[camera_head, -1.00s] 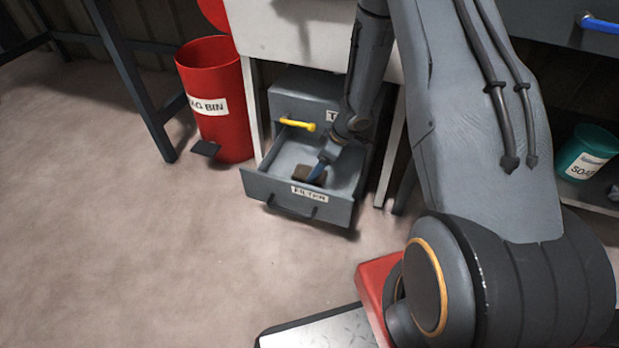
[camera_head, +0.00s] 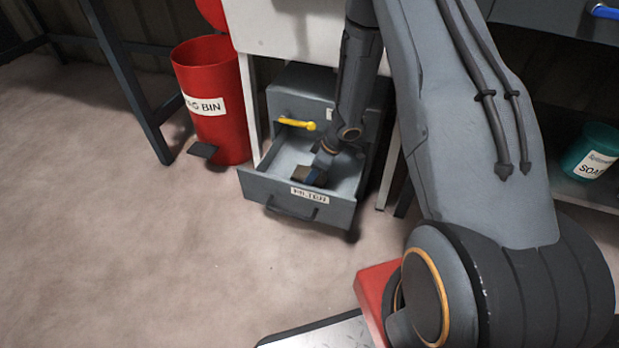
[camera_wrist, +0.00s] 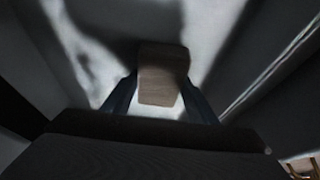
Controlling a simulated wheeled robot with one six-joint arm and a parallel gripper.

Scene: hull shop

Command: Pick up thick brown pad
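The thick brown pad (camera_head: 302,172) lies in the open drawer labelled FILTER (camera_head: 262,186). My gripper (camera_head: 313,178) is down inside the drawer at the pad, with a blue finger showing beside it. In the wrist view the pad (camera_wrist: 160,78) sits between the tips of my gripper's two spread fingers (camera_wrist: 160,92), one on each side. The fingers are open around the pad. I cannot tell whether either finger touches it. My wrist hides part of the drawer's inside.
A yellow handle (camera_head: 297,123) is on the closed drawer above. A red bin (camera_head: 212,125) with a pedal stands left of the cabinet. A teal soap tub (camera_head: 590,150) is on a shelf at right. The floor in front is clear.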

